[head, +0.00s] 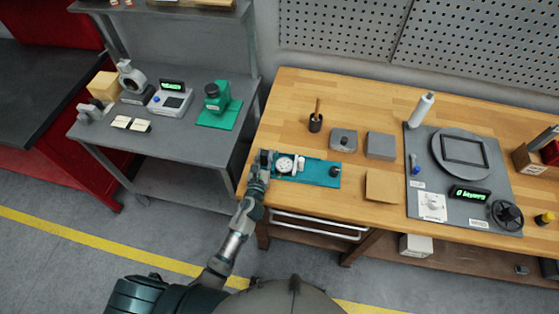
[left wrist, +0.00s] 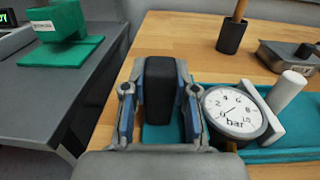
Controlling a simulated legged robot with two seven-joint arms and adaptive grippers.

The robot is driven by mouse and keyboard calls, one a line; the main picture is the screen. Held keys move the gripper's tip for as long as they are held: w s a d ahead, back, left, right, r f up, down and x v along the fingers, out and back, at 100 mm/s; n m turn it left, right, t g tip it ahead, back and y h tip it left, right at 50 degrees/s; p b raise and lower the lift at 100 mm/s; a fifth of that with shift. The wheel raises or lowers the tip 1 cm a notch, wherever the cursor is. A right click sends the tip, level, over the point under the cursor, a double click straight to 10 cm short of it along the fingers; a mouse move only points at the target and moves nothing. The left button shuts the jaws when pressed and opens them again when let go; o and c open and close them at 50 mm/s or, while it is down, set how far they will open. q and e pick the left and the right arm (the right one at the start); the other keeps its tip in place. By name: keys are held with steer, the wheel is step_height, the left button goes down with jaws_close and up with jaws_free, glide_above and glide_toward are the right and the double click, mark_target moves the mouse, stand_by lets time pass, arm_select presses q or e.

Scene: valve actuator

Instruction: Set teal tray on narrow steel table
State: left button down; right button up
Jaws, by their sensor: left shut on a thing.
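The teal tray (head: 317,173) lies on the wooden bench near its left front edge. It carries a round dial gauge (head: 285,164), a white cylinder (head: 299,167) and a dark knob-like part (head: 334,171). My left gripper (head: 264,160) is at the tray's left end. In the left wrist view my left gripper (left wrist: 160,95) is shut on the tray's black handle (left wrist: 159,88), with the gauge (left wrist: 234,110) just right of the fingers. The narrow steel table (head: 180,135) stands to the left, apart from the bench. My right gripper is not in view.
On the steel table are a green device (head: 217,103), a small meter with a green display (head: 172,98), a cardboard box (head: 104,86) and white cards (head: 130,123). Its front right part is bare. A brush in a black cup (head: 316,122) and grey blocks (head: 380,145) stand behind the tray.

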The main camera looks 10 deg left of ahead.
mark_target(264, 152)
arm_select(q)
steer(key=shift+r+p, duration=0.75)
steer(key=shift+r, duration=1.25)
steer(key=s+d+r, duration=0.1)
steer(key=s+d, duration=0.3)
steer(key=s, duration=1.1)
steer(key=w+a+r, duration=0.3)
steer(key=w+a, duration=0.2)
steer(key=a, duration=0.2)
steer(key=shift+w+a+b, duration=0.35)
steer(key=shift+a+b, duration=0.05)
steer(key=shift+d, duration=0.15)
